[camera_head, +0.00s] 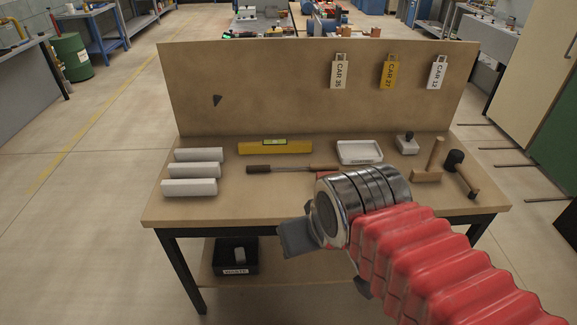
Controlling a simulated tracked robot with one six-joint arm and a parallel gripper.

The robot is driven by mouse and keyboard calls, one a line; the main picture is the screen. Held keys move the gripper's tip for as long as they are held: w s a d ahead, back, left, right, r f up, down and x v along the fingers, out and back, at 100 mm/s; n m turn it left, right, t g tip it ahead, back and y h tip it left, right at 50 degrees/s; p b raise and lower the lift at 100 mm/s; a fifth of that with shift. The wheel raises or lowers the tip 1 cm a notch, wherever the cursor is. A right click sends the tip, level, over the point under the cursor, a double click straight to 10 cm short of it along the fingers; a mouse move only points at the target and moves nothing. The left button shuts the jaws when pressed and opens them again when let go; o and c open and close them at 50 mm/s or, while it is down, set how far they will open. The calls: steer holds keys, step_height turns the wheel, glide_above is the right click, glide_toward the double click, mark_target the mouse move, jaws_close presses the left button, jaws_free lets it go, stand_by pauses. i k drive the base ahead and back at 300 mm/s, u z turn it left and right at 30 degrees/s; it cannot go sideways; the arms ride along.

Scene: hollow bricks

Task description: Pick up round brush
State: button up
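A long thin tool (290,169) lies across the middle of the bench, with a thick dark brown part at its left end and a slim shaft to the right. It is the likeliest round brush, but bristles are too small to make out. Its right end meets the edge of my wrist in the picture and may be partly hidden. My gripper (325,262) is in front of the bench's front edge, below and right of the tool in the picture. Its two dark fingers stand well apart, one partly hidden by my red-sleeved arm. Nothing shows between them.
The bench (220,212) has a back panel (280,85) with hanging tags. Three white hollow bricks (194,170) lie left, a yellow level (275,147) behind the tool. A white tray (360,152), a knobbed block (407,145) and two hammers (432,160) (460,172) lie right.

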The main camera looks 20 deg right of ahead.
mark_target(335, 165)
steer(key=i, duration=0.9)
steer(key=z, duration=0.05)
